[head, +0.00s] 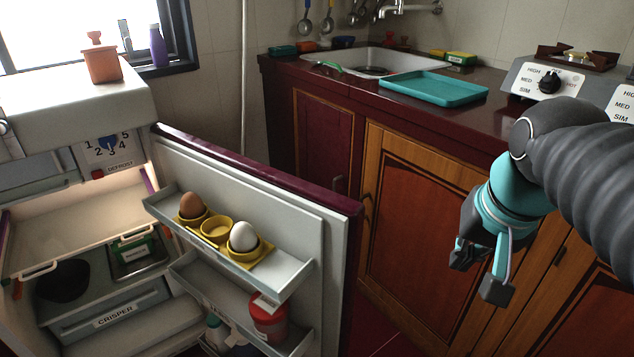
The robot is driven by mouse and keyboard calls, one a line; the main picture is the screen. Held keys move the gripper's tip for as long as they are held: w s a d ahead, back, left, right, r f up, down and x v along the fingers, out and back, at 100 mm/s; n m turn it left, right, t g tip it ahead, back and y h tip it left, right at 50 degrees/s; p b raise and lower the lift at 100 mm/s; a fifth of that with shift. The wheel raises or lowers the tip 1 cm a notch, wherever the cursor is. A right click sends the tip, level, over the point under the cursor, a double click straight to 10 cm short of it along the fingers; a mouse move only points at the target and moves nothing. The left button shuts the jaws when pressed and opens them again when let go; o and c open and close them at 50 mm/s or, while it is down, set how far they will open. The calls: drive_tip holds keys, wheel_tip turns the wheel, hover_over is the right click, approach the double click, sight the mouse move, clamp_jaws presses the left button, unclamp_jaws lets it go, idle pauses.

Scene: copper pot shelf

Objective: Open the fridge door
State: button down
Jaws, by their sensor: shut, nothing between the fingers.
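The fridge (60,108) stands at the left with its inside in view. Its door (335,240) stands wide open, swung out towards the cupboards. The door's inner face shows an upper shelf with a brown egg (191,206) and a white egg (243,237) in a yellow holder, and a lower shelf with a red tub (268,318). The door's dark red outer face is mostly hidden. My gripper (479,274) is shut and empty, pointing down in front of the wooden cupboards, to the right of the door and apart from it.
Wooden cupboards (415,215) stand behind the door and my gripper. The counter above holds a sink (375,60), a teal tray (432,88) and a stove (560,82). A plant pot (102,65) stands on the fridge. A gap separates door and gripper.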

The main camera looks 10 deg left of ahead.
sight(311, 189)
drive_tip(key=w+a+r+m+g, duration=0.1)
drive_tip(key=w+a+r+g, duration=0.1)
drive_tip(key=w+a+r, duration=0.4)
drive_tip(key=w+a+r+m+g+p, duration=0.15)
drive_tip(key=w+a, duration=0.25)
drive_tip(key=a, duration=0.4)
drive_tip(key=w+a+r+m+g, duration=0.1)
drive_tip(key=w+a+r+g, duration=0.3)
drive_tip(key=a, duration=0.4)
drive_tip(key=shift+t, duration=0.65)
drive_tip(key=b+x, duration=0.1)
drive_tip(key=x, duration=0.2)
drive_tip(key=s+b+x, duration=0.1)
drive_tip(key=x, duration=0.3)
drive_tip(key=b+x, duration=0.1)
drive_tip(key=x, duration=0.2)
drive_tip(key=shift+s+a, duration=0.25)
drive_tip(key=shift+s, duration=0.1)
drive_tip(key=shift+s+a, duration=0.25)
drive_tip(key=shift+s, duration=0.35)
